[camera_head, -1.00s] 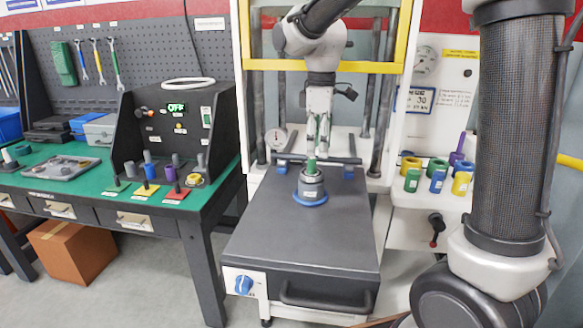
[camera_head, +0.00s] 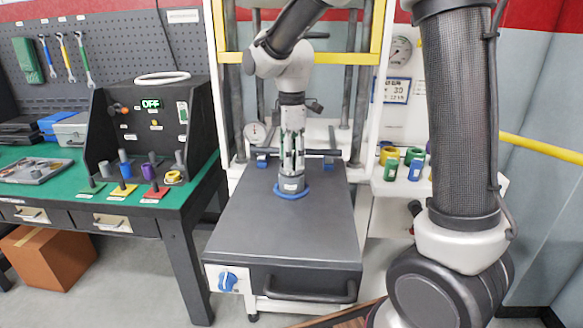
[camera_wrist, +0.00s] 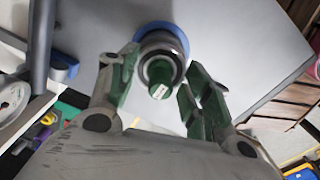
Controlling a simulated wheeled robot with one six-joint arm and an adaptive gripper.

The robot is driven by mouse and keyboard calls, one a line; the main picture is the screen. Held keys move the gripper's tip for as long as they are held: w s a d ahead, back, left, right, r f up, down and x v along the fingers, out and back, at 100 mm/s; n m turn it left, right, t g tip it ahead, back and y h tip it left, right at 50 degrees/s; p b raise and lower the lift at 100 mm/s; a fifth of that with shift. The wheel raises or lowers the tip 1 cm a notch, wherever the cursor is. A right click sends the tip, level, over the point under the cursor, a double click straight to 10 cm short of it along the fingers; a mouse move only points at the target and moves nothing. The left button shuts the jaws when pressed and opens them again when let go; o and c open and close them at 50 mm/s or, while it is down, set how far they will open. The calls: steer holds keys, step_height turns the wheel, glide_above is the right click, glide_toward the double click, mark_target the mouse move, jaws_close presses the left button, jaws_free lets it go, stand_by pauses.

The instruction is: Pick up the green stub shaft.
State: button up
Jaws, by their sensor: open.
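The green stub shaft (camera_wrist: 164,74) stands in the bore of a grey ring-shaped housing (camera_wrist: 170,47), with a small white label on its end. The housing (camera_head: 291,184) sits on a blue ring (camera_head: 303,194) on the dark top of the press bed (camera_head: 275,235). My gripper (camera_head: 291,163) is open and points down just over the housing. In the wrist view my gripper (camera_wrist: 162,68) has one finger on each side of the shaft, with visible gaps. In the head view the fingers mostly hide the shaft.
Yellow guard bars (camera_head: 340,58) and dark columns frame the press around my arm. At left, a green bench (camera_head: 75,185) carries a black control box (camera_head: 152,125) reading OFF and several colored parts. Green and blue cylinders stand on the right shelf. The front bed is clear.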

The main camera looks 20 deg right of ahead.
jaws_close()
stand_by(0.3)
step_height(320, 180, up, 9)
steer(key=shift+r, duration=0.5)
steer(key=shift+s, duration=0.1)
